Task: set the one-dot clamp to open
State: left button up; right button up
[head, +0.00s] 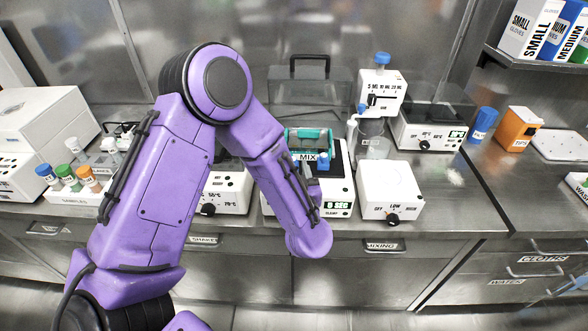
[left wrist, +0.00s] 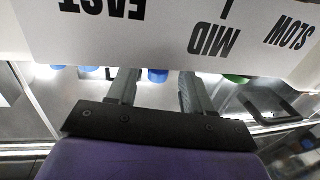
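A white mixing device (head: 340,190) with a MIX label and a lit display stands mid-counter. A teal part (head: 312,134) and a small blue part (head: 323,161) show on top of it, partly behind my left forearm. I cannot make out a one-dot mark or tell how any clamp is set. My right gripper is not in view.
A white box with an OFF-LOW dial (head: 390,190) stands just right of the mixing device. A heater unit (head: 226,190) is to its left. A sample rack (head: 78,192) with capped tubes is farther left.

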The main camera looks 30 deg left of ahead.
pick_arm(q)
jog(key=shift+d, duration=0.1)
jog(key=b+v, duration=0.2)
jog(key=v, duration=0.8)
jog(key=shift+s, duration=0.25)
jog(key=shift+d, duration=0.15)
